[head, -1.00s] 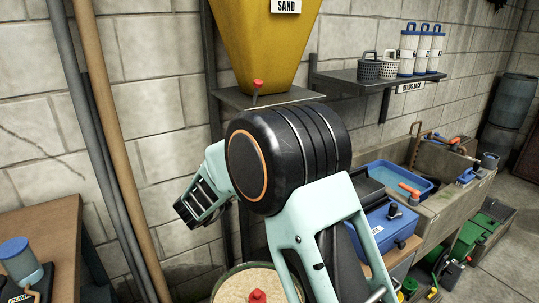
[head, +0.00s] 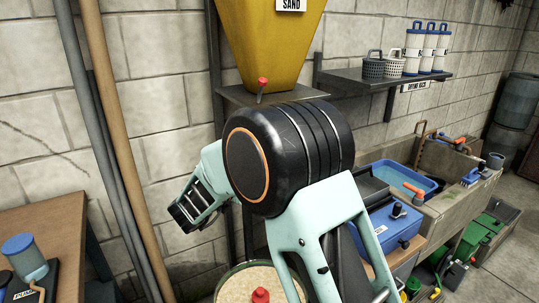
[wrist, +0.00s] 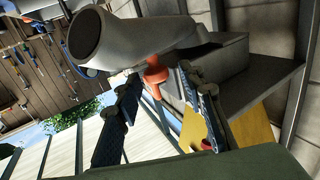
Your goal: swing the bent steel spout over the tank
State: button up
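In the wrist view a thick grey pipe with a dark open end, seemingly the bent steel spout (wrist: 140,38), lies just past my fingertips. An orange-red knob (wrist: 155,76) hangs below it. My gripper (wrist: 158,82) is open, with one finger on each side of the knob; I cannot tell whether either touches it. The round tank (head: 222,283), with pale sand-coloured contents and a red knob on top, shows at the bottom, partly behind my arm.
A yellow sand hopper (head: 265,45) stands above a dark shelf plate with a red-tipped lever (head: 262,84). A wooden table (head: 55,230) is at left, beside upright pipes (head: 115,130). A blue box (head: 398,228) and a stone sink (head: 450,195) stand at right.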

jog(key=v, duration=1)
jog(key=shift+w, duration=0.1)
